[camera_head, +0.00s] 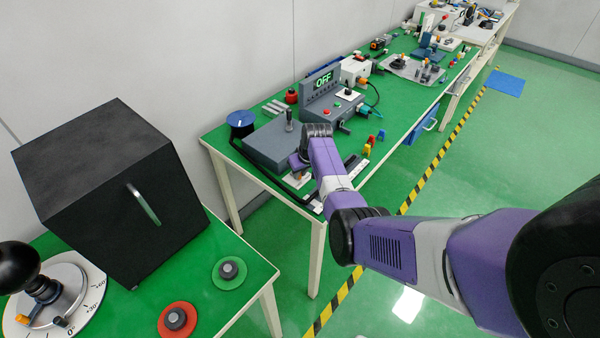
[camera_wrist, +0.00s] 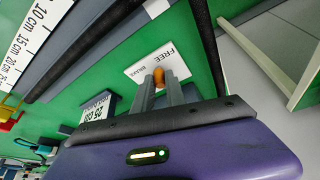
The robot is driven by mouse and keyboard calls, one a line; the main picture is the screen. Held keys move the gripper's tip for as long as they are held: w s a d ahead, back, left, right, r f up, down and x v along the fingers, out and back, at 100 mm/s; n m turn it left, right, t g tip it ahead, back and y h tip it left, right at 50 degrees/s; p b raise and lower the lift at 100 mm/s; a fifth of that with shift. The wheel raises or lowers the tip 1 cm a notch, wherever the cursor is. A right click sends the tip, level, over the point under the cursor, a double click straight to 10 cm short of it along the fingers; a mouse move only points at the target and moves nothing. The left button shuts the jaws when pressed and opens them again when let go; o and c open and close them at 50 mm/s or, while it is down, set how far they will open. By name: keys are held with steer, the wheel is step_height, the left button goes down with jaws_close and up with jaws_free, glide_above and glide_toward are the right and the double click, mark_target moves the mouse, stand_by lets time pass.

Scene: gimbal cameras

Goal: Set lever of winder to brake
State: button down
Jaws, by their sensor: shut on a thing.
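The lever of the winder (camera_wrist: 165,75) shows an orange tip in the wrist view. My gripper (camera_wrist: 160,90) is shut on this lever, with its two grey fingers at either side of it. Behind the lever is a white label plate (camera_wrist: 140,70) reading FREE, with smaller text that looks like BRAKE beside it. The lever's exact angle is mostly hidden by the fingers. In the head view, my gripper (camera_head: 299,164) is low at the near end of the green table, and my arm and wrist hide the lever there.
A grey box (camera_head: 272,146), a blue spool (camera_head: 240,121) and a control unit reading OFF (camera_head: 328,98) stand near my gripper. A ruler (camera_wrist: 28,42) and a small display block (camera_wrist: 96,108) show in the wrist view. A black box (camera_head: 105,190) stands on the nearer table.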

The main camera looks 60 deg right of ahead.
steer(key=n+b, duration=0.1)
steer(key=d+n+y+b, duration=0.1)
steer(key=n, duration=0.1)
steer(key=n+b, duration=0.1)
steer(key=b, duration=0.1)
steer(key=shift+s+d+f+n+t+y, duration=0.2)
steer(key=shift+d+n+t+y, duration=0.1)
steer(key=shift+d, duration=0.1)
steer(key=n+b, duration=0.1)
steer(key=n+y+b, duration=0.1)
steer(key=shift+d+b, duration=0.35)
steer(key=shift+d, duration=0.05)
steer(key=shift+w+d+r+n+b, duration=0.1)
steer(key=shift+w+r+n+b, duration=0.1)
steer(key=shift+n+b, duration=0.4)
steer(key=c, duration=1.4)
jaws_free()
steer(key=shift+s, duration=0.1)
steer(key=shift+o, duration=0.2)
steer(key=v, duration=0.7)
steer(key=shift+d+r, duration=0.15)
steer(key=shift+r, duration=0.2)
